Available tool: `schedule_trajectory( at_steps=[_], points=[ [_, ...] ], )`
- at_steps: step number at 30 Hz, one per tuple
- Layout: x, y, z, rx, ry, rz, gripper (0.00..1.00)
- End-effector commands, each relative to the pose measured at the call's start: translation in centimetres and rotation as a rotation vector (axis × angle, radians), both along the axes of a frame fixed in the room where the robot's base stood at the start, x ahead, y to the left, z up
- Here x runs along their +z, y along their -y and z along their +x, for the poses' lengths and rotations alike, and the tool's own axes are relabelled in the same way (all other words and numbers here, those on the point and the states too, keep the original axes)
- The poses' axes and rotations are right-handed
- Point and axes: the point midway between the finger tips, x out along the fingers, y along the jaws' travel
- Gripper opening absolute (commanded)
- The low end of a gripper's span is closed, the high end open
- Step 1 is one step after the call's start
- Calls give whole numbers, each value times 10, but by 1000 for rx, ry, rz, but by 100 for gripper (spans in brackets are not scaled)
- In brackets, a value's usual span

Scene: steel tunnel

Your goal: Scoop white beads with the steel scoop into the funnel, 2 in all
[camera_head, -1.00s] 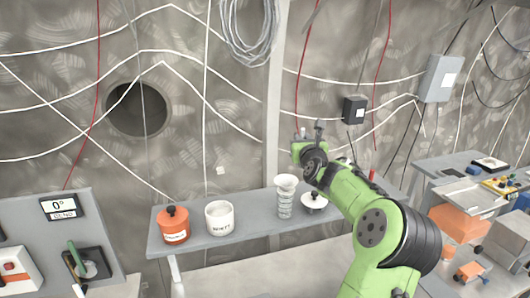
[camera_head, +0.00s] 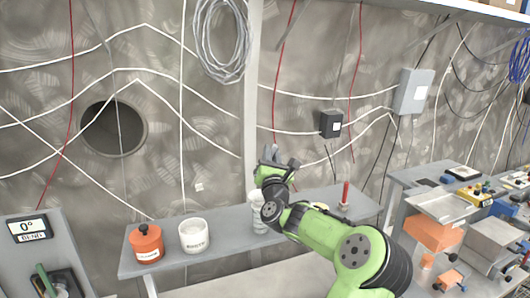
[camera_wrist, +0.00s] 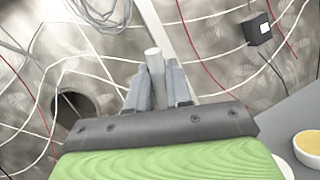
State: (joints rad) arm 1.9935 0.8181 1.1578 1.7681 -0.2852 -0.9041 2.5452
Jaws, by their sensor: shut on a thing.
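My gripper (camera_head: 271,156) is raised above the shelf in the head view, shut on a pale grey rod, which looks like the handle of the steel scoop (camera_wrist: 154,62), between its fingers in the wrist view. The scoop's bowl cannot be made out, nor whether it holds beads. A white labelled cup (camera_head: 195,237) stands on the shelf left of my gripper; its contents are not clear. The pale ribbed funnel stand (camera_head: 259,214) is just below my gripper and partly hidden by my arm.
An orange lidded pot (camera_head: 147,245) stands left of the white cup on the grey shelf (camera_head: 225,246). A red stick in a holder (camera_head: 345,193) stands to the right. A round dish with yellow contents (camera_wrist: 311,145) shows at right in the wrist view. Cables hang on the wall.

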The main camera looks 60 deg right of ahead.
Motion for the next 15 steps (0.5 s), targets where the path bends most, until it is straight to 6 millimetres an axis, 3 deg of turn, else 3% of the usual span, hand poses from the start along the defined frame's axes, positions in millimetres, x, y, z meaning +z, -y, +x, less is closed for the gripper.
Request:
schedule_trajectory(
  at_steps=[15],
  points=[
    [-27,-6,-21,-2,336,-92,0]
  ],
)
